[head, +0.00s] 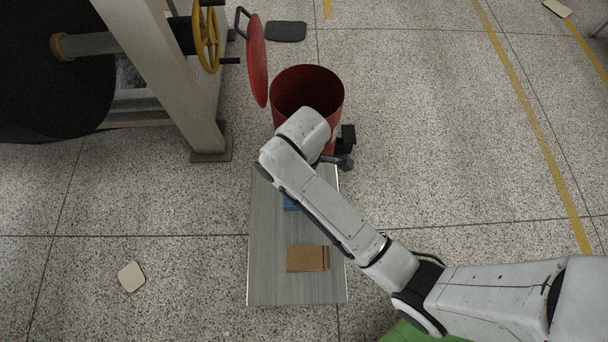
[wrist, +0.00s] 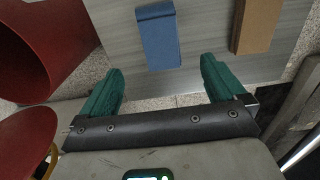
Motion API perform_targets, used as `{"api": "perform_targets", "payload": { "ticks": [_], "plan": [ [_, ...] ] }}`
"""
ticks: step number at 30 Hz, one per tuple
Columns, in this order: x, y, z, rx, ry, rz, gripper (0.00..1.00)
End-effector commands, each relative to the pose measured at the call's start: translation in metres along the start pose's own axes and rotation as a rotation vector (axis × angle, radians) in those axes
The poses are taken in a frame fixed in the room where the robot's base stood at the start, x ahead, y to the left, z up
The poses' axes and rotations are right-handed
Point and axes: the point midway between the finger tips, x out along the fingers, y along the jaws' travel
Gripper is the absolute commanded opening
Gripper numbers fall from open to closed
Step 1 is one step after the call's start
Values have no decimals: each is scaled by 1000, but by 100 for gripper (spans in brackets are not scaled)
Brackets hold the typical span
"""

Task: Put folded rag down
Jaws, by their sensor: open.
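A blue folded cloth, which looks like the folded rag (wrist: 158,38), lies flat on the grey table (head: 270,225). In the head view only a small blue part of the rag (head: 290,204) shows beside my arm, which hides the rest. My gripper (wrist: 162,67) has its two green fingers spread apart with nothing between them. In the wrist view the rag is just beyond the fingertips, between their lines and apart from both. In the head view the fingers are hidden behind my wrist.
A brown folded piece (head: 308,258) lies on the near part of the table. An open red bin (head: 300,85) stands at the table's far end. A red round lid (head: 257,60) and a yellow handwheel (head: 207,40) are at the upper left.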

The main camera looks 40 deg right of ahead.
Motion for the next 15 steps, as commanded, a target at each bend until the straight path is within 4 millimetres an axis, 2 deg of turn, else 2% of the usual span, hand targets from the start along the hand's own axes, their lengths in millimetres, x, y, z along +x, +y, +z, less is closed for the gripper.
{"api": "perform_targets", "payload": {
  "ticks": [3,11,13,15],
  "plan": [
    [-13,0,0,0,1,1,97],
    [-18,0,0,1,0,0,97],
    [-17,-1,6,26,-1,2,97],
    [-15,-5,23,98,-1,9,97]
  ]
}}
